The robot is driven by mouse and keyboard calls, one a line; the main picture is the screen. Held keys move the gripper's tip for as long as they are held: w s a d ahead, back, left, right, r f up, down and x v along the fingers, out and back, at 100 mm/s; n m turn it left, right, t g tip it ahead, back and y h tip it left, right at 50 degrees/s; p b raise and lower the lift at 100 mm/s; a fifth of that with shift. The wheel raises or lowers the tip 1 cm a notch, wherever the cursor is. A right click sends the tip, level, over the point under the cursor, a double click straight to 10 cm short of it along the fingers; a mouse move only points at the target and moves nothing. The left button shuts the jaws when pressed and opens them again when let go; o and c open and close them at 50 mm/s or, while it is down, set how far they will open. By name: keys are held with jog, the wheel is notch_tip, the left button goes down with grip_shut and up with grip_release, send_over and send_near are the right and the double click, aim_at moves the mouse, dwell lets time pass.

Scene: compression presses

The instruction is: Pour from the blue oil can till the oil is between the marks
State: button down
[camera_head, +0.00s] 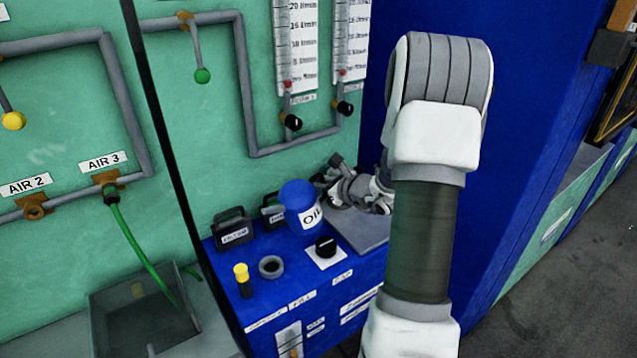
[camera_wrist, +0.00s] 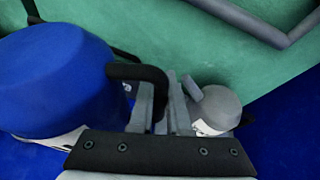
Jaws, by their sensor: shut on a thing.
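The blue oil can (camera_head: 297,199), with a white OIL label, is above or on the blue cabinet top. My gripper (camera_wrist: 168,108) is shut on its black handle (camera_wrist: 140,72); the can's blue body (camera_wrist: 55,75) fills the left of the wrist view. The can looks roughly upright, perhaps slightly tilted; whether it touches the cabinet is unclear. The open grey fill ring (camera_head: 271,267) lies nearer the front, left of the can's lower edge. A sight gauge (camera_head: 290,340) on the cabinet front is partly cut off; its oil level and marks are not readable. No oil stream shows.
A yellow-topped dipstick (camera_head: 241,275) stands left of the fill ring. A black cap (camera_head: 325,248) sits on a white plate to its right. Dark labelled boxes (camera_head: 232,229) stand behind. A green wall with pipes and flow gauges (camera_head: 297,45) rises at the back.

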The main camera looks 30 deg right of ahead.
jog(key=shift+b, duration=0.45)
jog(key=shift+n+h+b, duration=0.3)
jog(key=shift+b, duration=0.85)
jog(key=r+n+h+b, duration=0.1)
jog(key=b, duration=0.4)
jog(key=shift+n+t, duration=0.3)
jog(key=shift+r+n+b, duration=0.15)
jog(key=shift+n+b, duration=0.15)
jog(key=shift+b, duration=0.9)
jog(key=shift+a+r+n+h+b, duration=0.1)
jog(key=shift+a+n+h+b, duration=0.15)
jog(key=shift+b, duration=0.9)
jog(key=shift+a+r+n+t+h+b, duration=0.15)
jog(key=shift+n+t+h+b, duration=0.15)
jog(key=shift+b, duration=0.8)
jog(key=b, duration=0.2)
jog(key=n+b, duration=0.1)
jog(key=b, duration=0.1)
jog(key=shift+s+a+r+h, duration=0.15)
jog(key=shift+a+h, duration=0.1)
jog(key=shift+a, duration=0.15)
jog(key=shift+a+r+n+t+b, duration=0.2)
jog(key=shift+n+t+b, duration=0.1)
jog(key=shift+b, duration=0.6)
